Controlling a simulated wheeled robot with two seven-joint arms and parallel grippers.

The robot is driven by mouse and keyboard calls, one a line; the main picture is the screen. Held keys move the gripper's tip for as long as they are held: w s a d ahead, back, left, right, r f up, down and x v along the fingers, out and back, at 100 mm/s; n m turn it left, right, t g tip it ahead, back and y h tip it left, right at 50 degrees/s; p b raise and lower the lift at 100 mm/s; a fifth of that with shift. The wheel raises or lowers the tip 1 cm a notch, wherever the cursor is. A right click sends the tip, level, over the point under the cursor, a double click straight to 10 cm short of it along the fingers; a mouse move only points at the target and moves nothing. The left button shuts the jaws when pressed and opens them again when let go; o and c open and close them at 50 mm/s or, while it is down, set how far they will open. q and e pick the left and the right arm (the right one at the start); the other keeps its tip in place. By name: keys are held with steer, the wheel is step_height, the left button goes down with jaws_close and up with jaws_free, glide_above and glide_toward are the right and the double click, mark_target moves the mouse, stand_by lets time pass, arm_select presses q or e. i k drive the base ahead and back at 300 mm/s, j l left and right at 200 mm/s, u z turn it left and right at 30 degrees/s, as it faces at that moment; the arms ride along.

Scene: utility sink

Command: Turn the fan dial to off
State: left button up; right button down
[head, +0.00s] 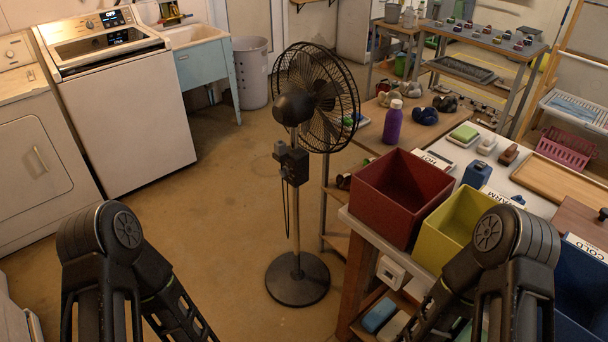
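A black pedestal fan (317,98) stands upright on the floor in the middle of the head view, on a round dark base (297,279). Its caged head faces right, away from me. A dark control box (292,164) sits on the pole below the head, with a cord hanging under it. The fan dial is too small and dark to make out on this box, so I cannot tell its setting. My two arms show at the bottom left and bottom right. Both grippers are below the frame, and neither arm touches the fan.
A workbench with a red bin (401,196) and a yellow bin (462,226) stands close to the fan's right. A purple bottle (393,122) is on the bench behind. A washer (127,118) and a sink (196,38) are at the left back. The floor left of the fan is clear.

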mark_target(286, 171)
steer(key=i+j, duration=0.2)
steer(key=j, duration=0.15)
steer(key=i+j, duration=0.15)
steer(key=j, duration=0.2)
steer(key=i+j, duration=0.2)
steer(key=j, duration=0.15)
steer(key=i+j, duration=0.2)
steer(key=j, duration=0.15)
steer(key=z, duration=1.65)
